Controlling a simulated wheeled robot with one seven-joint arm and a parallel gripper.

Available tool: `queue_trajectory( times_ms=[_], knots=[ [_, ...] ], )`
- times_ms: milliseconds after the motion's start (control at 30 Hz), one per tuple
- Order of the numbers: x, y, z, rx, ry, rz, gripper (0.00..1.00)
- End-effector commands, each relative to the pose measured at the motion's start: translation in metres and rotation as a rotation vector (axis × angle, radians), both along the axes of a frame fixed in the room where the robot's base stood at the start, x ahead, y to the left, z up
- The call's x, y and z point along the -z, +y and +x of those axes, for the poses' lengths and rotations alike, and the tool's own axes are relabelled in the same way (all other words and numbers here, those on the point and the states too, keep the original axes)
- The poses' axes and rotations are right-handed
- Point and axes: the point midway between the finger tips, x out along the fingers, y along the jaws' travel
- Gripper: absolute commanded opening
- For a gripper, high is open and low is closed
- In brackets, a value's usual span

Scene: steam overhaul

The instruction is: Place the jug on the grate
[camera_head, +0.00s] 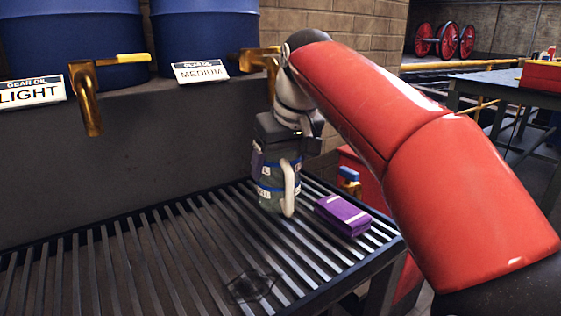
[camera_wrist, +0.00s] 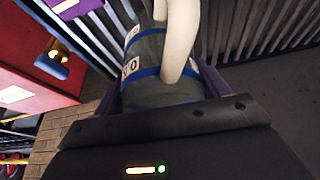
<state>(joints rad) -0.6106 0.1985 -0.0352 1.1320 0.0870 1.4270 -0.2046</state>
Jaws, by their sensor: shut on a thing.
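The jug (camera_head: 271,192) is a grey-green translucent vessel with blue bands, white labels and a pale handle. It is upright at the right part of the slatted metal grate (camera_head: 160,250). Its base looks at or very near the slats; I cannot tell if it bears on them. My gripper (camera_head: 275,150) comes down from above and is shut on the jug's upper part. In the wrist view the jug (camera_wrist: 150,72) fills the space between the purple-sided fingers (camera_wrist: 163,85), its handle facing the camera. The grate also shows in the wrist view (camera_wrist: 265,30).
A purple box (camera_head: 343,214) lies on the grate right of the jug. Brass taps (camera_head: 88,98) and blue drums (camera_head: 75,40) with LIGHT and MEDIUM signs stand behind. A dark diamond mark (camera_head: 251,287) shows on the grate's front. The grate's left is clear.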

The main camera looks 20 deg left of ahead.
Motion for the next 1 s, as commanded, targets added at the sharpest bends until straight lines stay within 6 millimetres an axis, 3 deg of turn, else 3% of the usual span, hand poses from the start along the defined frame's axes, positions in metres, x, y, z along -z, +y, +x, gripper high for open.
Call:
queue_trajectory(
  times_ms=[267,300,433,767,1000],
  knots=[
    [0.003,-0.001,0.000,0.001,0.000,0.001,0.46],
    [0.002,-0.001,0.000,0.001,0.000,0.000,0.79],
    [0.002,-0.001,0.000,0.001,0.000,0.000,0.96],
    [-0.002,-0.001,0.000,0.001,0.000,0.001,0.96],
    [-0.039,-0.011,-0.009,0.002,-0.003,0.003,0.96]
  ],
)
